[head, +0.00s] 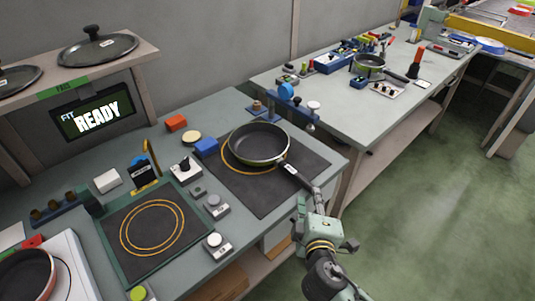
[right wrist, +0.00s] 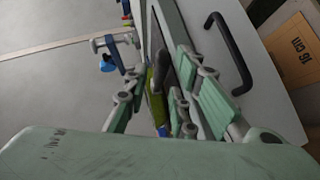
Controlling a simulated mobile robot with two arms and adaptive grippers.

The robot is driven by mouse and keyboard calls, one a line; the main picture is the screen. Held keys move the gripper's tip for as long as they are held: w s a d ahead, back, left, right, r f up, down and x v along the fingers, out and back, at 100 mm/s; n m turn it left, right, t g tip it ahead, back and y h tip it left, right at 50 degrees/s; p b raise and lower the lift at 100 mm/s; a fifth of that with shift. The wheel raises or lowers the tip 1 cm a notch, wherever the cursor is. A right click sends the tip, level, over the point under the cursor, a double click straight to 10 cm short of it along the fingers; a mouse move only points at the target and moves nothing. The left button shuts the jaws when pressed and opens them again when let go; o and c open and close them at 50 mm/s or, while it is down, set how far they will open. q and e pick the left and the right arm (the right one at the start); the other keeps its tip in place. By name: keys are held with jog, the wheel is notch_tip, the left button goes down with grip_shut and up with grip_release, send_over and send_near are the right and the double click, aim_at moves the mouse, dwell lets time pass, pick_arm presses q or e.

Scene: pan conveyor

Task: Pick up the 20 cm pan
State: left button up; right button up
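A dark pan with an olive-green outside (head: 258,143) sits on the dark mat (head: 262,196) of the near bench. Its black handle (head: 293,176) points toward my right gripper and carries a small white label, too small to read. My right gripper (head: 316,197) is at the outer end of the handle. In the right wrist view its green-padded fingers (right wrist: 160,100) stand apart, with an olive-green and dark part (right wrist: 156,92), apparently of the pan, seen between them. I cannot tell whether they touch it. My left gripper is not in view.
An empty ringed mat (head: 152,228), knobs and blocks lie nearby. A cardboard box marked 16 cm (right wrist: 297,45) is below. The green floor (head: 430,220) is clear.

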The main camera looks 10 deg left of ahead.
jog(key=x, duration=0.4)
jog(key=shift+w+f, duration=0.15)
jog(key=shift+w, duration=0.05)
grip_shut()
dwell(0.5)
